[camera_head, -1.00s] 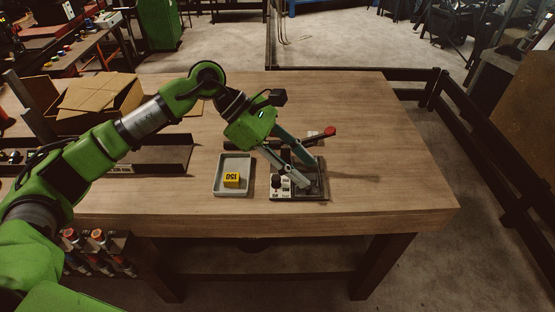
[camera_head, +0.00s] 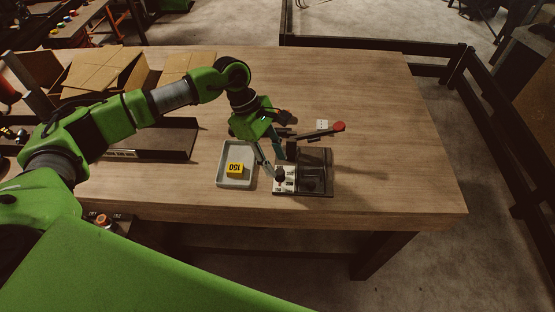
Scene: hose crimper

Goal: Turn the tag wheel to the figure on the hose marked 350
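The hose crimper (camera_head: 318,180) stands near the table's front edge, with a red-knobbed lever (camera_head: 338,127) pointing right. A small dark wheel, likely the tag wheel (camera_head: 281,174), sits on the light plate at its left side; its figure is too small to read. My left gripper (camera_head: 277,168) points down at this wheel, its two fingers apart with tips beside it. I cannot tell whether they touch it. My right gripper is out of view. I cannot make out a hose marked 350.
A grey tray (camera_head: 237,181) left of the crimper holds a yellow block marked 150 (camera_head: 235,168). A small white piece (camera_head: 322,125) lies behind the crimper. Cardboard boxes (camera_head: 105,70) stand back left. The table's right side is clear.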

